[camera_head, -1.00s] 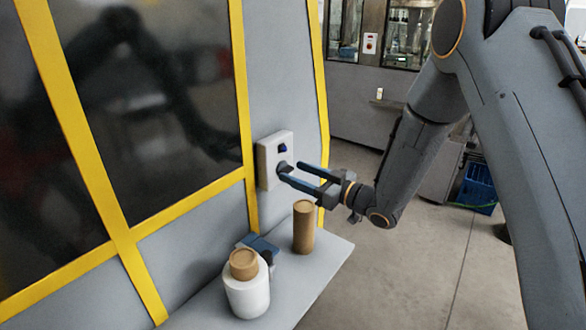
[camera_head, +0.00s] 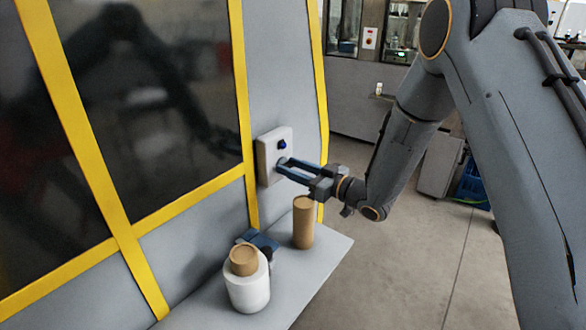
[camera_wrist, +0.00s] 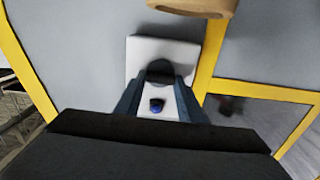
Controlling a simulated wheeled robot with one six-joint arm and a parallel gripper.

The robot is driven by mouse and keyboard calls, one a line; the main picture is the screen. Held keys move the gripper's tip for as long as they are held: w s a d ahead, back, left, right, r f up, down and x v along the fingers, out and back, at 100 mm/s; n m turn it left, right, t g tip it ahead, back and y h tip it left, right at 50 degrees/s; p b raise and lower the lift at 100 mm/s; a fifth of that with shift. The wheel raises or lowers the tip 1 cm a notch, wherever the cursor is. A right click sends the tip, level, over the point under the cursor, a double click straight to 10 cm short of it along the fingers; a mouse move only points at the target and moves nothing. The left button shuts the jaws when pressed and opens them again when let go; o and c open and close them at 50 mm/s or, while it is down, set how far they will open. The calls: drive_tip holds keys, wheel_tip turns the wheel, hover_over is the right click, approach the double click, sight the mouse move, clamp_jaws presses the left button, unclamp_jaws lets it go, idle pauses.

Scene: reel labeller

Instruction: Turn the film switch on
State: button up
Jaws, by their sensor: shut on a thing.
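A pale switch box (camera_head: 267,162) is fixed to the grey machine wall, beside a yellow strip. It carries a small blue round part (camera_head: 283,144) near its top and a dark knob (camera_wrist: 163,69) below that. In the wrist view the box (camera_wrist: 150,48) appears upside down, with the blue part (camera_wrist: 157,105) nearer the camera. My gripper (camera_head: 281,163) is at the box, its two blue-grey fingers shut on the dark knob, one on each side. The fingers hide most of the knob in the head view. I cannot read any label.
A grey shelf (camera_head: 318,262) below holds a brown tube (camera_head: 303,224), a white roll (camera_head: 247,288) with a brown core (camera_head: 244,260), and a dark blue device (camera_head: 258,240). The tube stands close under my gripper. Open floor (camera_head: 412,262) lies to the right.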

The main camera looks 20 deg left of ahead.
drive_tip(key=m, duration=1.3)
drive_tip(key=shift+w+d+f+m, duration=0.1)
drive_tip(key=shift+w+f+m, duration=0.1)
drive_tip(key=shift+m, duration=0.2)
drive_tip(key=shift+f+m, duration=0.1)
drive_tip(key=shift+m, duration=1.8)
drive_tip(key=o, duration=1)
drive_tip(key=shift+o, duration=0.2)
